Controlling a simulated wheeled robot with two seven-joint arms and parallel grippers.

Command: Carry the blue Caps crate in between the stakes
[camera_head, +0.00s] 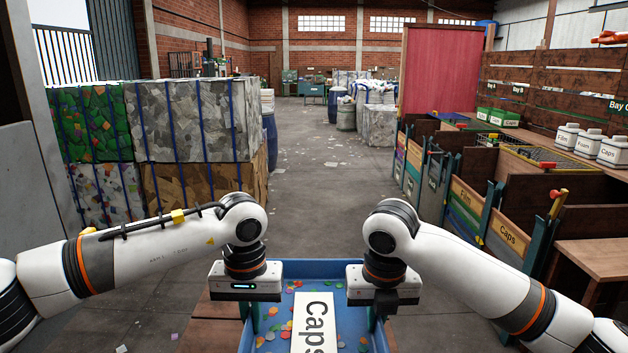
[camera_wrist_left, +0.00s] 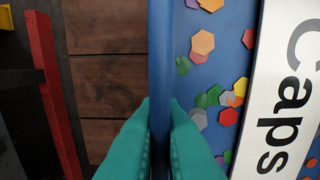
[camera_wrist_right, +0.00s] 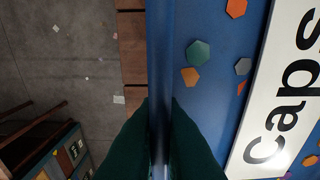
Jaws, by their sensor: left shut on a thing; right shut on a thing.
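The blue Caps crate (camera_head: 318,269) is low in the middle of the head view, with a white Caps label (camera_head: 313,325) and several coloured caps inside. My left gripper (camera_wrist_left: 160,140) is shut on the crate's left wall, its teal fingers on either side of the rim. My right gripper (camera_wrist_right: 160,150) is shut on the opposite wall, which also runs up the right wrist view (camera_wrist_right: 160,60). The crate's near end is cut off by the frame. Blue stakes with orange-red tops, such as this one (camera_head: 556,208), stand along the bays at the right.
Wooden bays (camera_head: 510,228) labelled Film and Caps line the right side. Stacked bales (camera_head: 195,125) stand at the left. The concrete floor (camera_head: 315,185) between is open. Brown boards (camera_wrist_left: 108,90) lie under the crate. White jugs (camera_head: 590,142) stand on a ledge.

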